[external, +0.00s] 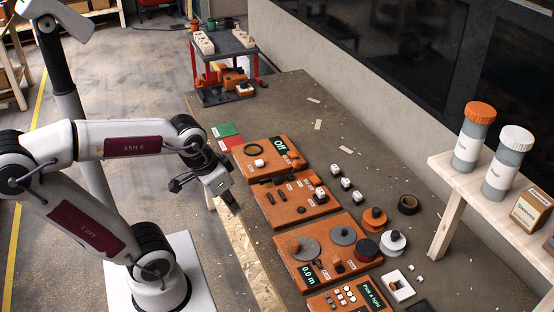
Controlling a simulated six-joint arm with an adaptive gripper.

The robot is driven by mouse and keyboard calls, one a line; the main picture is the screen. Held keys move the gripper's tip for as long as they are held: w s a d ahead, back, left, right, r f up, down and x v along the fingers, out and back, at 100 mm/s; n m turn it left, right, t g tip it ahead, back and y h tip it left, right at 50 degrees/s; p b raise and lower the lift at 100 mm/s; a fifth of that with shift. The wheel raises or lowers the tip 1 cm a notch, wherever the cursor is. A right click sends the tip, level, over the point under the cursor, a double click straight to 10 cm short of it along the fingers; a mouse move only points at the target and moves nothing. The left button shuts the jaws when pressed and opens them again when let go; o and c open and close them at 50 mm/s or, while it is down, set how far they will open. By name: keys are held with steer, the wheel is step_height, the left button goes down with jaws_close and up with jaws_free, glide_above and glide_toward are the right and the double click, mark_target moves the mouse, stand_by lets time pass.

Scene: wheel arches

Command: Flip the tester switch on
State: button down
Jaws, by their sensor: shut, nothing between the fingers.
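The tester appears to be the orange box (284,168) at the back of the bench, with a dark display (279,146) reading "Off". A black ring (253,150) and a small white part (260,163) show on its top. I cannot clearly make out which small part is the switch.
Orange boxes with discs and a "0.0 m" display (308,276) stand nearer. A shelf (460,187) holds jars at right.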

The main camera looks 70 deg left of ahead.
steer(key=w+a+f+n+t+h, duration=0.1)
steer(key=w+a+f, duration=0.2)
steer(key=w+a, duration=0.4)
steer(key=w+a+f+n+t+h, duration=0.1)
steer(key=w+a+f, duration=0.3)
steer(key=a, duration=1.3)
steer(key=w+a+f+n+t+h, duration=0.1)
steer(key=w+a+f, duration=0.3)
steer(key=w+a, duration=0.6)
steer(key=shift+w+a+f, duration=0.1)
steer(key=shift+w+a, duration=0.05)
steer(key=shift+a, duration=0.6)
steer(key=shift+w+a+f, duration=0.1)
steer(key=shift+w+a, duration=0.05)
steer(key=shift+a, duration=0.6)
steer(key=w+a+r+m+t, duration=0.2)
steer(key=w+r+m, duration=0.2)
steer(key=shift+w+a+r, duration=0.2)
steer(key=shift+a+r, duration=0.05)
steer(key=shift+a, duration=0.1)
steer(key=shift+w+f, duration=0.1)
